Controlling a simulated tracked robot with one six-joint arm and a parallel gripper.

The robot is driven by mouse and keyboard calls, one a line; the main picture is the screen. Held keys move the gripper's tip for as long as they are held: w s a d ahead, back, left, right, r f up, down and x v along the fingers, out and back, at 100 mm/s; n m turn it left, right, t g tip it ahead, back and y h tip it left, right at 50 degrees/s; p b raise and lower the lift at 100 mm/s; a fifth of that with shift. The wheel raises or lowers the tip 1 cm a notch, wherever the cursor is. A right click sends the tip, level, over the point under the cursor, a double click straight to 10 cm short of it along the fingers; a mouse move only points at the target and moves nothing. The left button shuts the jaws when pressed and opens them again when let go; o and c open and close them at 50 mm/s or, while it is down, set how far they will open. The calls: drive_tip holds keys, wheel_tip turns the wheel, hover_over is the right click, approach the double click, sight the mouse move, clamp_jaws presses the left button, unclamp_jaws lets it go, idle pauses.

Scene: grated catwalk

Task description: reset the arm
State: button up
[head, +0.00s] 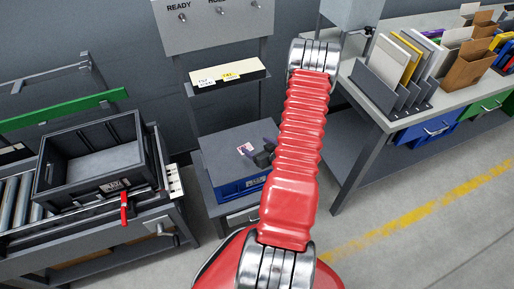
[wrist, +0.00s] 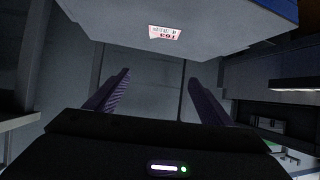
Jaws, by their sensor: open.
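My red arm (head: 300,140) reaches up through the middle of the head view. My gripper (head: 264,153) shows there as a small dark shape, partly hidden behind the arm, over the grey top of a blue box. In the wrist view my gripper (wrist: 160,82) has two dark purple fingers spread wide with nothing between them. The grey face of the box (wrist: 215,30) with its small label (wrist: 165,33) lies beyond the fingertips; I cannot tell the exact gap.
The blue box (head: 228,140) stands on a low stand. At left, a black open crate (head: 139,165) rests on a roller conveyor with a red lever (head: 125,208). At right, a bench (head: 350,130) holds files (head: 395,65). Floor with a yellow line (head: 400,220) is clear at lower right.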

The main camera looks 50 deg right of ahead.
drive_tip(key=shift+f, duration=0.1)
idle(0.3)
drive_tip(key=s+a+f+m+g+y, duration=0.25)
drive_tip(key=s+f+g, duration=0.25)
drive_tip(key=s+g, duration=0.45)
drive_tip(key=a+r+g, duration=0.1)
drive_tip(key=a+r, duration=0.4)
drive_tip(key=r, duration=0.3)
drive_tip(key=w+a+r, duration=0.1)
drive_tip(key=a+r, duration=0.3)
drive_tip(key=r, duration=0.4)
drive_tip(key=a+r+g, duration=0.1)
drive_tip(key=a+r, duration=0.4)
drive_tip(key=r, duration=0.3)
drive_tip(key=a+r+n+t+y, duration=0.1)
drive_tip(key=a+r+n+t, duration=0.4)
drive_tip(key=a+r, duration=1.7)
drive_tip(key=a+n, duration=0.1)
drive_tip(key=a, duration=0.2)
drive_tip(key=shift+r+t+y, duration=0.35)
drive_tip(key=shift+r, duration=0.05)
